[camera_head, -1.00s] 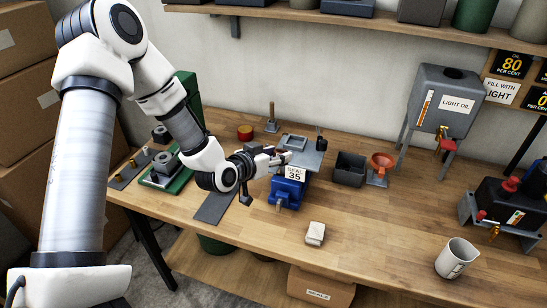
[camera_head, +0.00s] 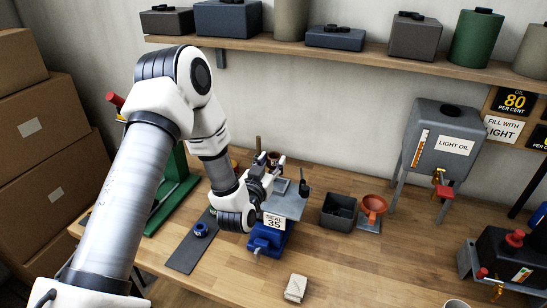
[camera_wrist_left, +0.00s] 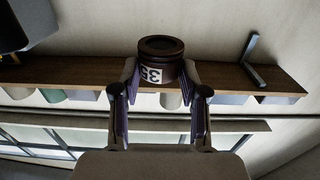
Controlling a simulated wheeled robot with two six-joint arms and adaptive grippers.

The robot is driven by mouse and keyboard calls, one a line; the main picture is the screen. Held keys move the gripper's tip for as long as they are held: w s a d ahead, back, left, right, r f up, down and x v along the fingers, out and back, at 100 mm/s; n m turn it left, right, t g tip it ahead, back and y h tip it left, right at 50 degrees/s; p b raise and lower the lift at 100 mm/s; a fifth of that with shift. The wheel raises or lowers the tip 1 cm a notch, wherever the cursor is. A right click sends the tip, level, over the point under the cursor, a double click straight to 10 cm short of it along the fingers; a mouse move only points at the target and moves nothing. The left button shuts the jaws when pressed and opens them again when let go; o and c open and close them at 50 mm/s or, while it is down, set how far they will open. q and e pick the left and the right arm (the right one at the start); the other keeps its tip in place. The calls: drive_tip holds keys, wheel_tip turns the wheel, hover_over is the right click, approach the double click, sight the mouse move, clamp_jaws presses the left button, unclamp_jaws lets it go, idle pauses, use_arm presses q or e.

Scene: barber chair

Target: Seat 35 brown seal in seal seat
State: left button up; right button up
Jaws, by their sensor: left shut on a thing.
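My left gripper (camera_head: 268,163) is shut on the brown seal (camera_head: 274,156), which is held upright above the grey plate (camera_head: 294,205). In the left wrist view the seal (camera_wrist_left: 161,60) is a dark brown ring with a white label 35, gripped between both fingers (camera_wrist_left: 160,85). The plate sits on a blue vise (camera_head: 268,238) with a sign (camera_head: 274,221) reading SEAL 35. A grey raised square (camera_head: 281,186), possibly the seal seat, lies on the plate, partly hidden by the gripper. My right gripper is not in view.
A blue ring (camera_head: 200,229) lies on a dark mat (camera_head: 186,252) left of the vise. A dark open bin (camera_head: 339,211) and an orange funnel (camera_head: 373,206) stand to the right. A pale block (camera_head: 295,288) lies in front. A shelf (camera_head: 350,48) runs above.

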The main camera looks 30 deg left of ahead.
use_arm(q)
drive_tip(key=shift+w+d+f, duration=0.25)
drive_tip(key=shift+w+f, duration=0.1)
drive_tip(key=shift+w, duration=0.3)
drive_tip(key=shift+w+f+b, duration=0.2)
drive_tip(key=shift+f+b, duration=0.05)
drive_tip(key=shift+b, duration=0.1)
drive_tip(key=f+b, duration=0.4)
drive_tip(key=shift+s+a+f, duration=0.1)
drive_tip(key=shift+s, duration=0.3)
drive_tip(key=shift+w+f+b, duration=0.25)
drive_tip(key=shift+f+b, duration=0.05)
drive_tip(key=shift+f, duration=0.2)
drive_tip(key=shift+s+r, duration=0.15)
drive_tip(key=shift+s, duration=0.1)
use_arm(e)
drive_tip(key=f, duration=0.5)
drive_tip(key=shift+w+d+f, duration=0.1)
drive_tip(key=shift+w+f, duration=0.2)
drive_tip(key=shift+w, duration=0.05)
use_arm(q)
drive_tip(key=shift+w, duration=0.1)
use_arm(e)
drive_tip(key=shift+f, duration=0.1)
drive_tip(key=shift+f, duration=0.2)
